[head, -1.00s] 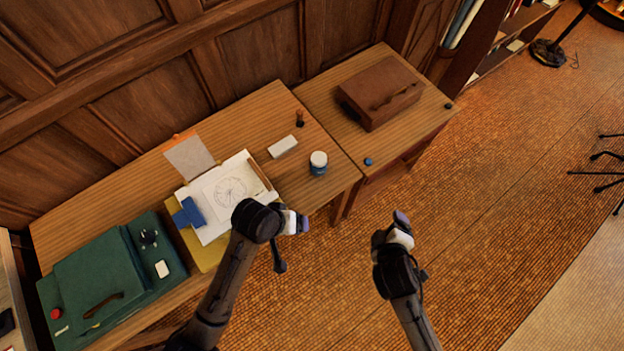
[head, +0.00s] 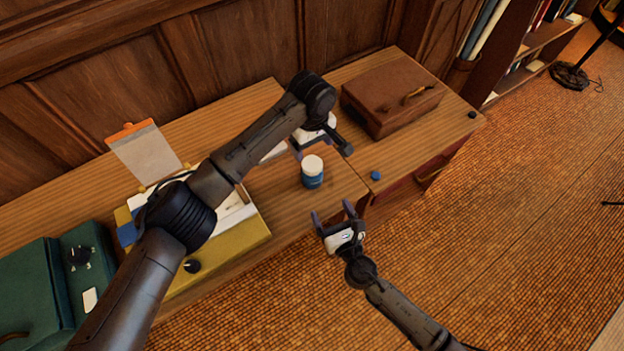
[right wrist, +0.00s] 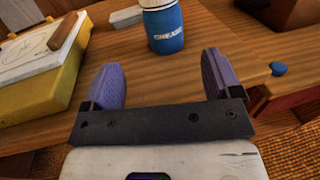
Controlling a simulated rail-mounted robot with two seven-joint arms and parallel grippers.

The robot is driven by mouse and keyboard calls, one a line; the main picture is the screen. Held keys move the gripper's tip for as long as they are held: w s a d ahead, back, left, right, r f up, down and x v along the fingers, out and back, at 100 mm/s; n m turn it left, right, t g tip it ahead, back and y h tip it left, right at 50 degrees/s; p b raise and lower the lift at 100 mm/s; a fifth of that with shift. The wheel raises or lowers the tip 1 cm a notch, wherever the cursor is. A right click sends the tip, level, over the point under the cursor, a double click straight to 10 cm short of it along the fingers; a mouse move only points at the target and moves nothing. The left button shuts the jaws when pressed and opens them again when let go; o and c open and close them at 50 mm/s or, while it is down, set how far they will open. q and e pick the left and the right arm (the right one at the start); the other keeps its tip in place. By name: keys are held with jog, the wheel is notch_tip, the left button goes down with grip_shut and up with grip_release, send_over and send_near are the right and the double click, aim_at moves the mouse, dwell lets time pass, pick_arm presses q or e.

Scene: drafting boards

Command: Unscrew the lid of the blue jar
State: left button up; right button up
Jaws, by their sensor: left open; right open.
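The blue jar (head: 312,178) with its white lid (head: 313,164) stands upright near the front edge of the wooden desk. It also shows in the right wrist view, where the jar (right wrist: 165,32) stands ahead of the fingers and its lid (right wrist: 155,3) is cut by the top edge. My left gripper (head: 322,153) is open just above and behind the jar, apart from the lid. My right gripper (head: 334,215) is open in front of the desk edge, its fingers toward the jar. In the right wrist view, nothing is between the purple fingers (right wrist: 165,82).
A brown case (head: 385,100) lies on the side table to the right. A small blue object (head: 376,175) sits near that table's front corner. A yellow board (head: 240,240) with papers lies left of the jar, and a green case (head: 45,285) further left.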

aim_at(315, 180)
pick_arm(q)
jog(key=shift+w, duration=0.1)
pick_arm(e)
jog(key=x, duration=1.3)
jog(key=shift+w+a, duration=0.25)
jog(key=shift+w, duration=0.05)
